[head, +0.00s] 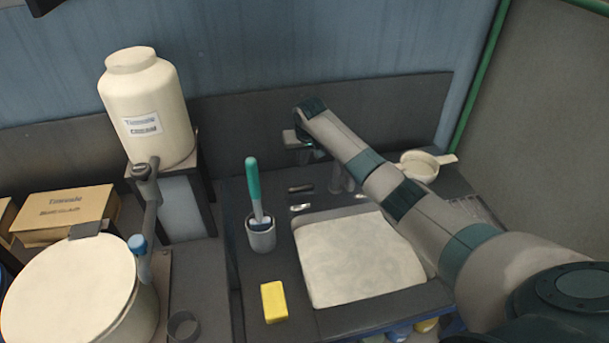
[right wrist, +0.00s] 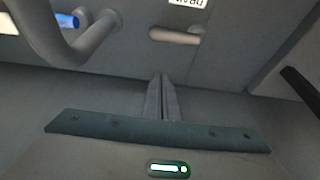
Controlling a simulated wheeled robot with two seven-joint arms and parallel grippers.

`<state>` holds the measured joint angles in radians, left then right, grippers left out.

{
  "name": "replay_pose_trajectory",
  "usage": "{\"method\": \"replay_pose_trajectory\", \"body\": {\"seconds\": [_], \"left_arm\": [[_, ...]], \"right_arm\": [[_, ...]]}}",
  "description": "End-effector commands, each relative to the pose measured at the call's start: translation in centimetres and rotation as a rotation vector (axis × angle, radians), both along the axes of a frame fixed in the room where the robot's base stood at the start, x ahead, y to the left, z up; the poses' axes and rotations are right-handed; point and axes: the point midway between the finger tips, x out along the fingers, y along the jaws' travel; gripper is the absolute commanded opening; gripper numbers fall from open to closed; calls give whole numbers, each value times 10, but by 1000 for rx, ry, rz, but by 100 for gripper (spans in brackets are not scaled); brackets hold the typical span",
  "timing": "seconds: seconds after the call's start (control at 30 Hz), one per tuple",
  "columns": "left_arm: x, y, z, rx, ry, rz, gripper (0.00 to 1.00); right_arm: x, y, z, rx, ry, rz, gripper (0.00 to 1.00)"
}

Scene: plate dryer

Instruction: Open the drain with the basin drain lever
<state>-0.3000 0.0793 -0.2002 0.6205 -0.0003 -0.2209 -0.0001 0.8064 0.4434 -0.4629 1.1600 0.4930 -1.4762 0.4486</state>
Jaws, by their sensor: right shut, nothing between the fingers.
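The basin (head: 350,303) is set in the counter, with a pale, mottled surface inside it. A short rounded lever, which appears to be the basin drain lever (right wrist: 175,36), lies by a white label in the right wrist view. It shows as a small dark bar (head: 300,187) behind the basin in the head view. My right gripper (right wrist: 161,78) is shut and empty, a short way apart from the lever. In the head view its hand end (head: 316,154) is at the back, above and behind the lever, partly hidden by my arm. My left gripper is not in view.
A curved pipe (right wrist: 72,58) and a blue-marked part (right wrist: 68,20) are left of the lever in the right wrist view. A cup with a green-handled brush (head: 253,180) and a yellow sponge (head: 273,302) stand left of the basin. A white strainer (head: 420,167) is at back right.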

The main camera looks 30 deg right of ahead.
Motion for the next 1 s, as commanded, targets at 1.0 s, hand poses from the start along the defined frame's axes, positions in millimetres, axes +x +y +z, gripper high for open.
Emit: {"method": "replay_pose_trajectory", "body": {"seconds": [1.0], "left_arm": [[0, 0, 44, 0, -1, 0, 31]], "right_arm": [[-19, 5, -52, -1, -1, 1, 0]]}}
